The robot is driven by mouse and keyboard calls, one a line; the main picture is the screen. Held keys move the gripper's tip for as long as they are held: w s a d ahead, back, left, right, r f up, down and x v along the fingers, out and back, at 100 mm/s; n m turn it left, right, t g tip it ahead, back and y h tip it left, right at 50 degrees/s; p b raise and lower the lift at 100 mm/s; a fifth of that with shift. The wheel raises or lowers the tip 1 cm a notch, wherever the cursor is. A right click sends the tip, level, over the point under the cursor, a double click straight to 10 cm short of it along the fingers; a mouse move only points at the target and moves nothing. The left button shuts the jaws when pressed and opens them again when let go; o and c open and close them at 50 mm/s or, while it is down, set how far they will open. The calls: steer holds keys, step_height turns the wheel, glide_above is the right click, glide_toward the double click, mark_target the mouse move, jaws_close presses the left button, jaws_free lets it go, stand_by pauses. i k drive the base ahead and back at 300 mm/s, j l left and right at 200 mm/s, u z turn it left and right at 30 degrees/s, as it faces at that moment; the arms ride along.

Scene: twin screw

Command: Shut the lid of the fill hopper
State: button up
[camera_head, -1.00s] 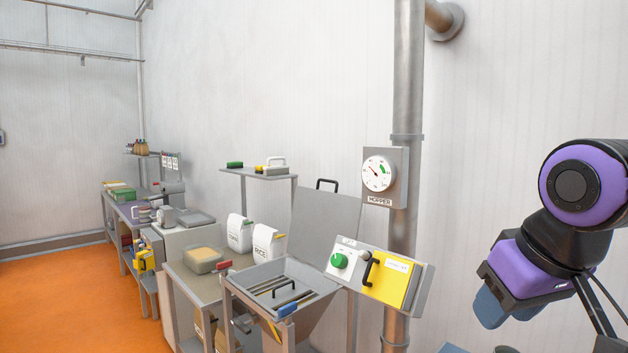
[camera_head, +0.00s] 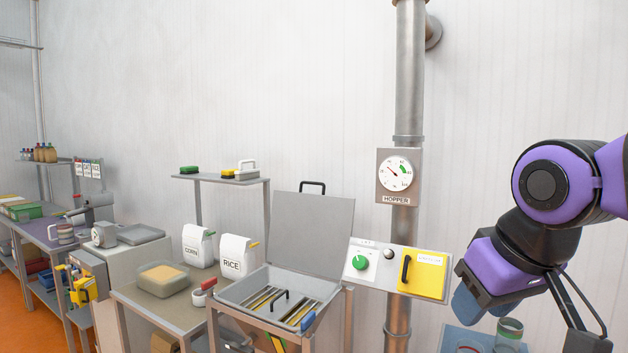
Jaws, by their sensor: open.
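The fill hopper (camera_head: 237,291) is a grey metal bin in the lower middle, with a grate (camera_head: 266,301) and a black handle inside it. Its lid (camera_head: 311,232) is a flat grey panel standing open, tilted up at the back edge, with a black handle (camera_head: 313,184) on its top edge. My gripper (camera_head: 481,305) is at the right, well apart from the lid and pointing down to the left. Its blue fingertips show below the purple body; they overlap in this view. Nothing shows held in it.
A control panel with a green knob (camera_head: 360,262) and yellow cover (camera_head: 422,273) stands right of the hopper. A gauge (camera_head: 398,175) hangs on a vertical pipe (camera_head: 409,80). A side table (camera_head: 182,312) holds CORN and RICE bags (camera_head: 237,256) and a tub (camera_head: 164,279). Jars (camera_head: 509,331) stand below my gripper.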

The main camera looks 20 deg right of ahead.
mark_target(311, 234)
steer(key=i+j+z, duration=0.1)
steer(key=j, duration=0.25)
steer(key=i+j+z, duration=0.25)
steer(key=i+j, duration=0.15)
steer(key=j, duration=0.35)
steer(key=i+j+z, duration=0.1)
steer(key=j, duration=0.25)
steer(key=i+j+z, duration=0.1)
steer(key=j, duration=0.3)
steer(key=i+j+z, duration=0.15)
steer(key=j, duration=0.3)
